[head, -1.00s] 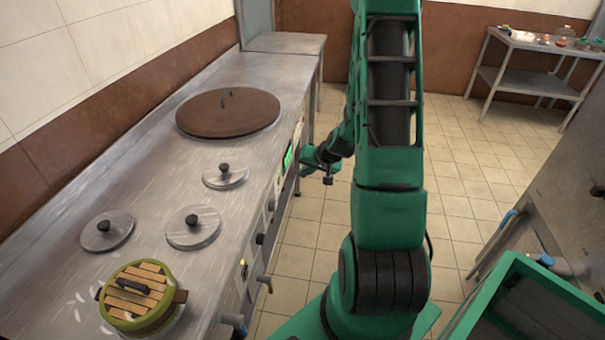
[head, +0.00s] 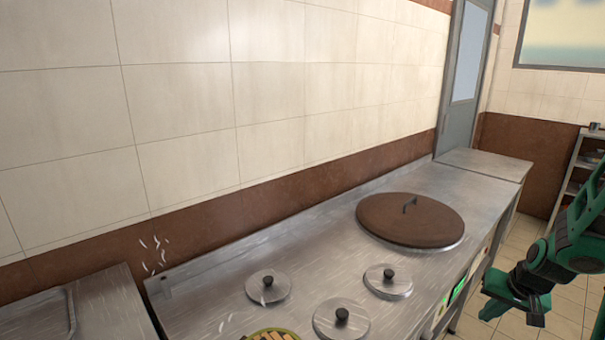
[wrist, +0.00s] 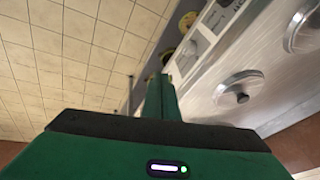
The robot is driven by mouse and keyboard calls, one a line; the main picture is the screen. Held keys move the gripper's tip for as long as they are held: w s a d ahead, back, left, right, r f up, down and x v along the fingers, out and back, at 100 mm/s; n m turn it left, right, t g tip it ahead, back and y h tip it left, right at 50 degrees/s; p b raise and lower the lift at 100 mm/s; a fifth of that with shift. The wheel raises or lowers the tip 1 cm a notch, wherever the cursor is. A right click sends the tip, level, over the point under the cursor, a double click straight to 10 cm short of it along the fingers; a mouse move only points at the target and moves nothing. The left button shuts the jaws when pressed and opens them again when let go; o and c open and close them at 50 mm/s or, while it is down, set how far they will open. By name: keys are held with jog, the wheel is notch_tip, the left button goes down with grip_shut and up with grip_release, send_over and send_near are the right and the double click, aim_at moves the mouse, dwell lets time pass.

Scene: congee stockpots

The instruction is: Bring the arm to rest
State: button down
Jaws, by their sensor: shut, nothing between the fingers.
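My gripper (wrist: 158,80) is shut and empty in the wrist view, its green fingers together and pointing away from the camera. Beside it, to the right in that picture, the steel stove top with small round lids shows tilted. In the head view my green arm (head: 575,245) is at the right edge, partly cut off by the frame. Its end hangs in front of the stove's front side, above the tiled floor, with a gap to the stove.
The steel stove (head: 215,290) carries a large brown lid (head: 410,222) and small steel lids, one of them at the front (head: 341,322). A green pot with a slatted wooden lid (head: 272,335) is cut off below. A shelf (head: 588,160) stands far right.

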jog(key=s+a+r+g, duration=0.2)
jog(key=s+a+r, duration=0.2)
jog(key=s+r, duration=0.3)
jog(key=s+a+r+g, duration=0.2)
jog(key=s+a+r, duration=0.2)
jog(key=s, duration=1.1)
notch_tip(320, 180, up, 3)
jog(key=shift+s+a+r, duration=0.2)
jog(key=shift+s, duration=0.15)
jog(key=shift+w+f, duration=0.25)
jog(key=shift+w, duration=0.35)
